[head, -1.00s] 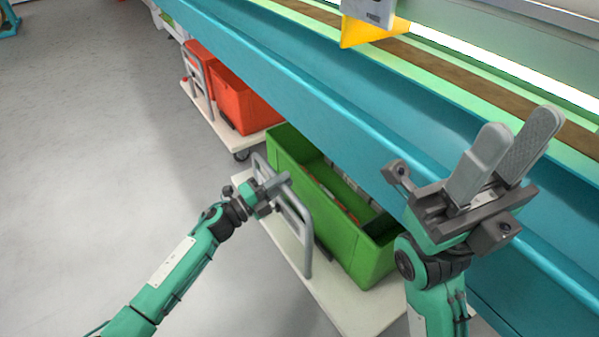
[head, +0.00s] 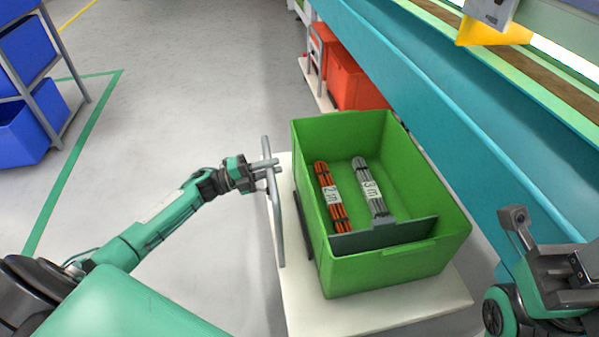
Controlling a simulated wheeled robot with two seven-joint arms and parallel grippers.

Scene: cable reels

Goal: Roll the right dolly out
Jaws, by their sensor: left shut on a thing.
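The dolly (head: 300,312) has a pale flat deck and a grey upright handle (head: 277,230) on its left side. It carries an open green crate (head: 390,271). In the crate lie an orange cable bundle (head: 328,190) labelled 2 m and a grey cable bundle (head: 365,172) labelled 3 m, with a dark divider (head: 385,235) near them.
A teal bench beam (head: 420,95) runs along the right, close to the crate. Red crates (head: 355,82) on another dolly stand beyond. A rack with blue bins (head: 25,125) is at the far left beside a green floor line (head: 62,160). Grey floor on the left is clear.

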